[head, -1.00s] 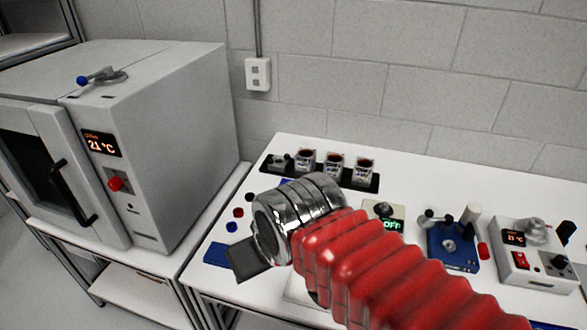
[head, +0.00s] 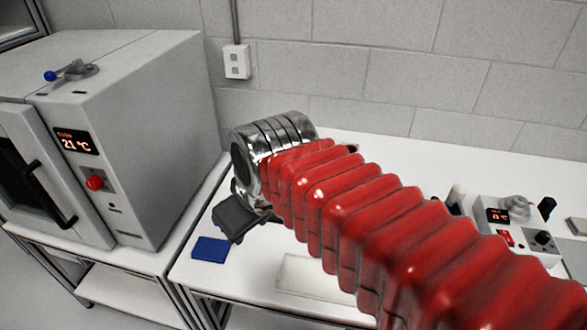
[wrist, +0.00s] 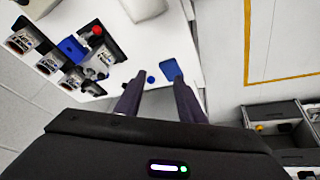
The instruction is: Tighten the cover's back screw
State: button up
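My dark gripper (head: 240,215) is at the end of the red-sleeved arm, over the left end of the white table. In the wrist view its two fingers (wrist: 158,98) are apart with nothing between them. Below and beyond the fingers are a blue pad (wrist: 171,69) and a small blue knob-like piece (wrist: 151,79). A black rack (wrist: 89,85) with several small units stands at left, beside a blue block (wrist: 72,48) and a silvery part. I cannot make out the cover or its back screw in either view. My arm hides much of the table in the head view.
A grey oven (head: 150,130) reading 21 °C stands left of the table. The blue pad (head: 210,249) lies near the table's left front corner, and a pale flat plate (head: 315,277) lies at the front. A grey control box (head: 515,240) stands at right. The back right tabletop looks clear.

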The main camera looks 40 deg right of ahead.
jog(key=w+d+r+n+g, duration=0.2)
jog(key=w+d+r+n, duration=0.1)
jog(key=w+d+n, duration=0.4)
jog(key=w+d+r+n+g, duration=0.2)
jog(key=w+d+n, duration=0.6)
jog(key=d, duration=0.6)
jog(key=shift+w+d+r+g, duration=0.2)
jog(key=shift+w+r+g, duration=0.2)
jog(key=shift+w+g, duration=0.1)
notch_tip(320, 180, down, 14)
jog(key=shift+r, duration=0.1)
jog(key=shift+c, duration=0.4)
grip_shut()
jog(key=shift+a, duration=0.35)
jog(key=shift+d, duration=0.25)
